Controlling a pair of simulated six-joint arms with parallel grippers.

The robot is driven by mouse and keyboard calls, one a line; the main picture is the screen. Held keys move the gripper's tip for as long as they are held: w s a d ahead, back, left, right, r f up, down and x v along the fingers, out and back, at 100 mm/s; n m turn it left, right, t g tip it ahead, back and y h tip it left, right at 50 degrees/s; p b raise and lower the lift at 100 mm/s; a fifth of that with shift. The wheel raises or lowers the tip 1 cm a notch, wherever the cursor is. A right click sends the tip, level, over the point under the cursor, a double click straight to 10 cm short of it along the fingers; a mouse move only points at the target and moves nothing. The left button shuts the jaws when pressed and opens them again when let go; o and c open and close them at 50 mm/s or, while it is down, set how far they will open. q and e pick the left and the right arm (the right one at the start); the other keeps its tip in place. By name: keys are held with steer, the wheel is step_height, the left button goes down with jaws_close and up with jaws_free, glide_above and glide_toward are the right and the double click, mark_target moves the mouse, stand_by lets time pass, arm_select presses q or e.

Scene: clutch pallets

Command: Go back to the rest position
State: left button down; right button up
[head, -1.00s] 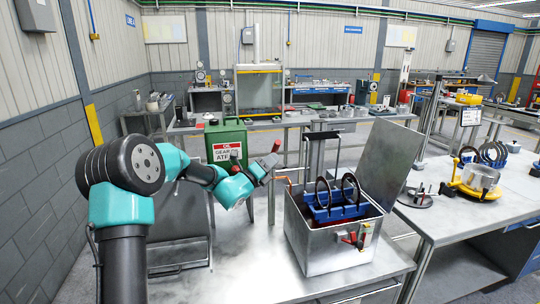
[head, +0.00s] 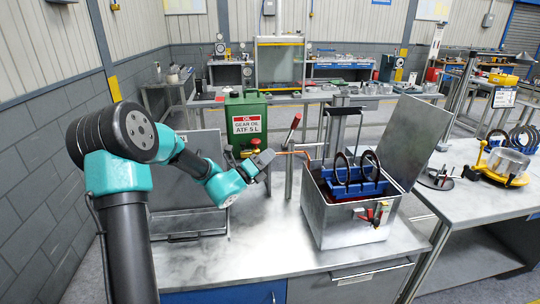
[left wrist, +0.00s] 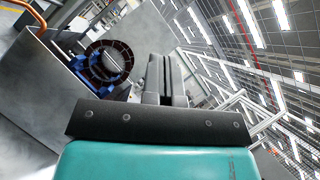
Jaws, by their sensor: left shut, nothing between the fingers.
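My left arm comes in from the left of the head view, bent over the near bench. Its gripper (head: 263,160) is in the air between the green oil can and the open metal box, touching neither as far as I can see. In the left wrist view the fingers (left wrist: 165,80) are together with nothing between them. The metal box (head: 345,225) stands on the bench, lid up. Inside it a blue rack (head: 352,190) holds dark clutch rings (head: 370,166), and these also show in the left wrist view (left wrist: 108,62). My right gripper is not in view.
The green oil can (head: 247,118) stands behind my gripper. A red-handled lever (head: 292,128) rises beside the box. A bench (head: 470,205) at the right carries a yellow fixture (head: 500,175) and more rings. The near bench top (head: 250,245) is clear in front.

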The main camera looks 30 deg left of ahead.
arm_select(q)
steer(key=shift+d+f, duration=0.1)
steer(key=s+d+f+m+g+h, duration=0.1)
steer(key=s+d+f+m+g, duration=0.2)
steer(key=f, duration=0.4)
steer(key=s+d+f+m+g, duration=0.2)
steer(key=d+f+m+g, duration=0.15)
steer(key=d+f, duration=0.3)
steer(key=s+d+f+m+g+h, duration=0.1)
steer(key=s+d+f+m+g, duration=0.15)
steer(key=f+g, duration=0.4)
steer(key=s+d+f+m+g+y, duration=0.3)
steer(key=s+f+m, duration=0.5)
steer(key=f+m, duration=0.5)
steer(key=s+d+f+m+g+y, duration=0.3)
steer(key=s+f+m, duration=0.6)
steer(key=f+m, duration=0.4)
steer(key=m+y, duration=0.1)
steer(key=m, duration=0.3)
steer(key=shift+d+g, duration=0.2)
steer(key=shift+g, duration=0.2)
